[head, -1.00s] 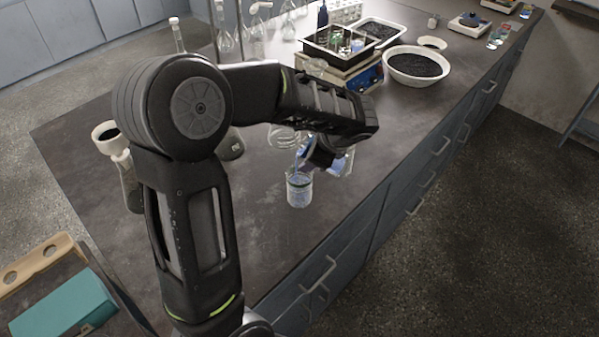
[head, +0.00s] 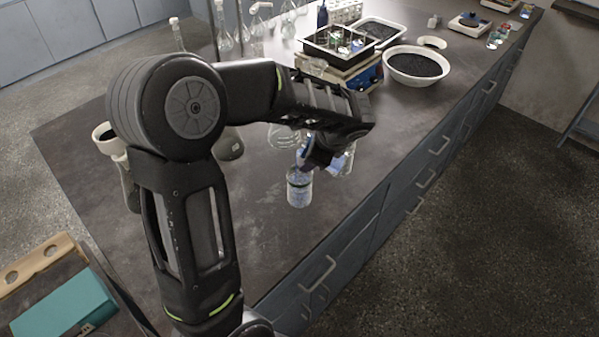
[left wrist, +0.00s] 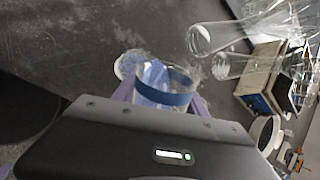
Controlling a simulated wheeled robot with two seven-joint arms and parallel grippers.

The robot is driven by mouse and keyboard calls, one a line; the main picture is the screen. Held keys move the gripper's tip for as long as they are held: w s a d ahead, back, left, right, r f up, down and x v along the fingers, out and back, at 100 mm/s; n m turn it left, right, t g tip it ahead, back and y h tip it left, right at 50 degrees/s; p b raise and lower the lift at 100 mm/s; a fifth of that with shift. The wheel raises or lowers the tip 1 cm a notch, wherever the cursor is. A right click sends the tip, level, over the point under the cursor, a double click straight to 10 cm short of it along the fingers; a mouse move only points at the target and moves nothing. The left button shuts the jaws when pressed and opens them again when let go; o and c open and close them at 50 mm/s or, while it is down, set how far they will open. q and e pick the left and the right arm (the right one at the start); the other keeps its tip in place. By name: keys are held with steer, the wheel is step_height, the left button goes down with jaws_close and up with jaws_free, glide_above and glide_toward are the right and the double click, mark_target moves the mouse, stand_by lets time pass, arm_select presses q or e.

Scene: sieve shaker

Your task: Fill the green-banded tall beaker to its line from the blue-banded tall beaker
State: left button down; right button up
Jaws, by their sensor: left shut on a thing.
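The green-banded tall beaker (head: 298,188) stands upright on the bench near its front edge, with pale blue contents reaching up around its green band. My left gripper (head: 322,152) is shut on the blue-banded tall beaker (left wrist: 166,92) and holds it strongly tilted, just above and right of the green-banded beaker's mouth. In the left wrist view the blue band and some blue liquid show between the fingers (left wrist: 160,100). The green-banded beaker (left wrist: 128,64) is partly hidden behind it there. A bluish streak shows at the pouring lip; the exact level against the line is too small to read. My right gripper is out of view.
Glass flasks (head: 283,137) stand just behind the beakers. A sieve shaker (head: 345,65) and a white bowl of dark grains (head: 416,66) are farther back. A teal box (head: 65,303) lies at lower left. The bench left of the green-banded beaker is clear.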

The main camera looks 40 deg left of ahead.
arm_select(q)
steer(key=shift+f+y+b, duration=0.3)
steer(key=shift+b, duration=0.1)
steer(key=y, duration=0.1)
steer(key=m+g+y+b, duration=0.1)
steer(key=y, duration=0.1)
steer(key=y+b, duration=0.1)
steer(key=shift+s+a+f+g, duration=0.15)
steer(key=shift+a+f+g, duration=0.2)
steer(key=shift+g, duration=0.05)
steer(key=shift+d+y, duration=0.1)
steer(key=shift+y, duration=0.3)
